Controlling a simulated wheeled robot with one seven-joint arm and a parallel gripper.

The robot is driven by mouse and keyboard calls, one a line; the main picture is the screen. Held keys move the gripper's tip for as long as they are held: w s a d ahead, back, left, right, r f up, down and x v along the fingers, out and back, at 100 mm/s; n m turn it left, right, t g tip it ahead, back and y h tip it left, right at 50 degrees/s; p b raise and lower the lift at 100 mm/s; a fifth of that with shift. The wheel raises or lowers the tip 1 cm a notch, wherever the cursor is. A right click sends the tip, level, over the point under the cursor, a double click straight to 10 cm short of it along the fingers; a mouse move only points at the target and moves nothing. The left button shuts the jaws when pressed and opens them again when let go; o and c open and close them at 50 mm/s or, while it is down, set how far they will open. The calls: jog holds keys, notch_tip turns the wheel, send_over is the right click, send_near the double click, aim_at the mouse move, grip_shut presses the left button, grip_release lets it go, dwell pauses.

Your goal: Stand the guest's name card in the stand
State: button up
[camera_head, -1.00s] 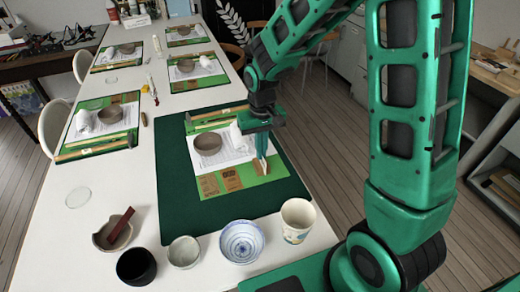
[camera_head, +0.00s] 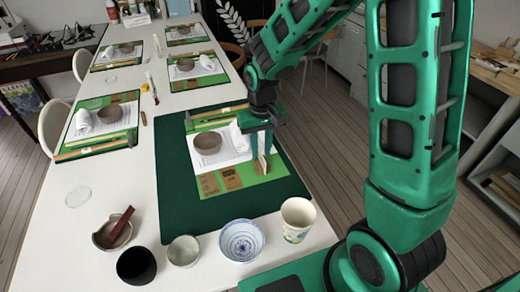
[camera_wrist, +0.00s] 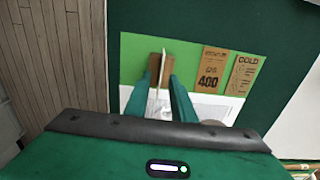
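The wooden stand (camera_wrist: 152,62) is a small brown block on the green mat. The name card (camera_wrist: 162,62) is thin and white, seen nearly edge-on in the wrist view, and stands upright at the stand, apparently in its slot. The head view shows the card (camera_head: 262,168) small, below my fingers. My gripper (camera_wrist: 163,80) is open, one finger on each side of the card, with visible gaps between. It also shows in the head view (camera_head: 262,150). The lower part of the card and the slot are hard to make out.
A white cup (camera_head: 297,220), blue-patterned bowl (camera_head: 241,242) and other bowls stand at the front edge. The dark green cloth (camera_head: 185,215) has free room at left.

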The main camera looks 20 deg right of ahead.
jog(key=shift+r, duration=0.1)
notch_tip(320, 180, up, 9)
dwell(1.1)
notch_tip(320, 180, up, 6)
jog(key=shift+f, duration=0.1)
dwell(0.8)
jog(key=s+d+m, duration=0.3)
jog(key=s+d, duration=0.7)
jog(key=s, duration=0.3)
jog(key=s+d+m, duration=0.3)
jog(key=s+d, duration=0.6)
jog(key=s, duration=0.4)
jog(key=shift+s+d+f, duration=0.15)
jog(key=shift+d+f, duration=0.2)
jog(key=shift+f, duration=0.05)
